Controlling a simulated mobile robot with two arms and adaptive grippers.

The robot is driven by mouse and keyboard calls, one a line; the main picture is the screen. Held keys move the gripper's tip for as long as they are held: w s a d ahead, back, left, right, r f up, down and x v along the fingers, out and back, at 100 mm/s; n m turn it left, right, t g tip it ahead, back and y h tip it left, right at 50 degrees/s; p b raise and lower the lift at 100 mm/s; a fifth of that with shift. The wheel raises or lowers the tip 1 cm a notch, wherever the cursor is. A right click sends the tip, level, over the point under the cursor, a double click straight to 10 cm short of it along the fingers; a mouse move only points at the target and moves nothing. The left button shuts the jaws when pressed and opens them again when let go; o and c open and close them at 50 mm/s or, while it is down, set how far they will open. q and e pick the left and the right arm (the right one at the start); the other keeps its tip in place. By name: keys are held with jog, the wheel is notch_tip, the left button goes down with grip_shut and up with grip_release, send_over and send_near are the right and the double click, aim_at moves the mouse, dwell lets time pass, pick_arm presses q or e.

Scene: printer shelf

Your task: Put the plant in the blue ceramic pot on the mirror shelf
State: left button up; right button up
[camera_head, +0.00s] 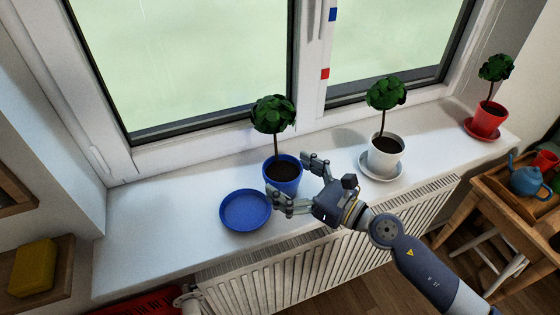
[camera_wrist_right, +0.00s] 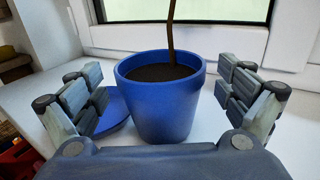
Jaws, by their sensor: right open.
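The blue pot (camera_head: 284,178) holds a plant with a thin stem and a round green crown (camera_head: 273,114). It stands upright on the windowsill, beside a blue saucer (camera_head: 245,210). My right gripper (camera_head: 292,180) is open at the pot, one finger on each side of it. In the right wrist view the blue pot (camera_wrist_right: 165,105) sits between the spread fingers, with a gap visible on both sides. The blue saucer (camera_wrist_right: 112,112) shows partly behind the left finger there. I cannot make out the mirror shelf. My left gripper is not in view.
A white pot (camera_head: 384,155) and a red pot (camera_head: 488,120) with similar plants stand on the windowsill (camera_head: 150,230) to the right. A radiator (camera_head: 290,262) is below the sill. A wooden cart with a blue teapot (camera_head: 525,181) is at right. A wooden shelf (camera_head: 50,265) with a yellow object is at left.

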aim_at(267, 162)
jog(key=shift+x, duration=1.6)
jog(key=shift+d, duration=0.1)
jog(key=c, duration=1.5)
jog(key=shift+r, duration=0.25)
jog(key=c, duration=0.6)
